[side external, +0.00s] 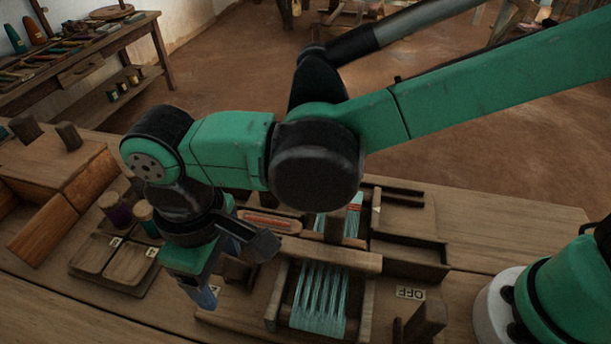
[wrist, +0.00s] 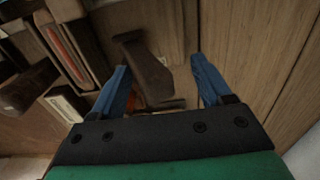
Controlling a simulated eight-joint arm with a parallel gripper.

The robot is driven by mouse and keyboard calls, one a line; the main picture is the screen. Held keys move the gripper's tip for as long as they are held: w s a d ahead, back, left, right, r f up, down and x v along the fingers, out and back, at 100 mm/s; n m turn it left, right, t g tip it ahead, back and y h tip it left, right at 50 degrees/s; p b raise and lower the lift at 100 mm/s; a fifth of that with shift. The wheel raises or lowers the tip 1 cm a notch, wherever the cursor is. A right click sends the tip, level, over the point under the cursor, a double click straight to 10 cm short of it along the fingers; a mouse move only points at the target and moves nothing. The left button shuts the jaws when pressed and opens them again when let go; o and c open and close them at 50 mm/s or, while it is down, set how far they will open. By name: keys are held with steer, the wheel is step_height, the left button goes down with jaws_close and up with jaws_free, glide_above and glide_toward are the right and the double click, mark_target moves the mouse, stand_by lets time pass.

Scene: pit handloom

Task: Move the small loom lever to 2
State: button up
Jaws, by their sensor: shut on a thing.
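My gripper (side external: 205,297) points down at the front left of the loom in the side view. In the wrist view its two blue fingers (wrist: 161,62) stand apart on either side of a dark wooden lever (wrist: 148,72), with the left finger close to it. I take the gripper as shut on this lever, though a gap shows toward the right finger. In the side view the lever is mostly hidden behind my gripper. A pale label (wrist: 64,102) lies left of the fingers in the wrist view; its marking cannot be read.
The loom's teal warp threads (side external: 320,295) lie right of my gripper. A wooden shuttle with an orange strip (side external: 270,222) lies behind. An OFF label (side external: 410,293) and another wooden lever (side external: 425,320) are at right. Thread spools (side external: 116,208) and a divided tray (side external: 112,262) stand at left.

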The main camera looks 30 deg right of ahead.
steer(key=shift+r, duration=0.1)
steer(key=shift+r, duration=3.15)
steer(key=shift+w+d, duration=0.2)
steer(key=shift+d, duration=0.1)
steer(key=w+d+r+m+t+y, duration=0.15)
steer(key=w+d+m, duration=0.25)
steer(key=d, duration=0.9)
steer(key=s+d+f+m+t, duration=0.1)
steer(key=d+m+t, duration=0.1)
steer(key=d, duration=0.6)
steer(key=s+d+f+m+t+h, duration=0.1)
steer(key=d+m+t, duration=0.2)
steer(key=d, duration=0.5)
steer(key=shift+s+d+f+t, duration=0.2)
steer(key=shift+s+d+t, duration=0.05)
steer(key=shift+s+t, duration=0.1)
